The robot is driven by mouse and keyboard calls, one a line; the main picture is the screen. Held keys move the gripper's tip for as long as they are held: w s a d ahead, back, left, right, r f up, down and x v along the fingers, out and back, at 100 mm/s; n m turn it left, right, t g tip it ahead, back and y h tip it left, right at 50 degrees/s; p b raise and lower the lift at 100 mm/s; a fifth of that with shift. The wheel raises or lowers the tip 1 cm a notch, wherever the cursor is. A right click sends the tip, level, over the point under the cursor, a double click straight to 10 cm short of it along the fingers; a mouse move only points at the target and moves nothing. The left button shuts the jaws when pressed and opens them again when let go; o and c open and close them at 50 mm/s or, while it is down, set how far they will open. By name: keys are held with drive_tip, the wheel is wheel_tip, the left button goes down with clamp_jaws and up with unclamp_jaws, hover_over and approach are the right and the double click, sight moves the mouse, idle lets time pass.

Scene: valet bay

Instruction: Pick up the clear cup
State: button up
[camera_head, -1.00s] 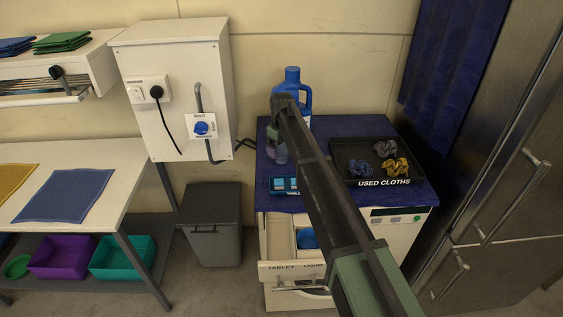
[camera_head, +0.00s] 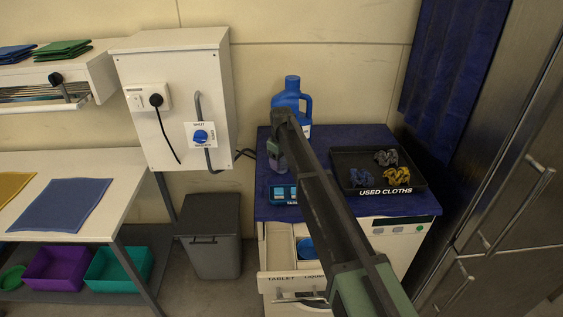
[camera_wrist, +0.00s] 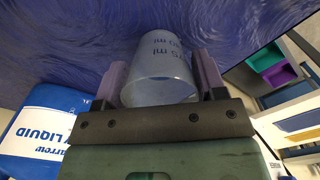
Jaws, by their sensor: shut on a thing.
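The clear cup (camera_wrist: 160,72) is a translucent measuring cup with blue "ml" markings. In the wrist view it sits between the two purple-grey fingers of my gripper (camera_wrist: 158,88), which is shut on it. Beyond the cup is the blue cloth-like top (camera_wrist: 60,45) of the white machine; I cannot tell whether the cup touches it. In the head view my gripper (camera_head: 277,160) is over the left part of that blue top, partly behind my arm. The cup (camera_head: 281,163) shows there only faintly.
A blue liquid jug (camera_head: 291,95) stands behind my gripper. A blue tablet box (camera_head: 283,194) lies in front. A black used-cloths tray (camera_head: 345,178) with several crumpled cloths is at right. Below, a drawer (camera_head: 280,245) is open. A grey bin (camera_head: 212,235) stands left.

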wheel_tip(320, 180, up, 20)
drive_tip(key=p, duration=2)
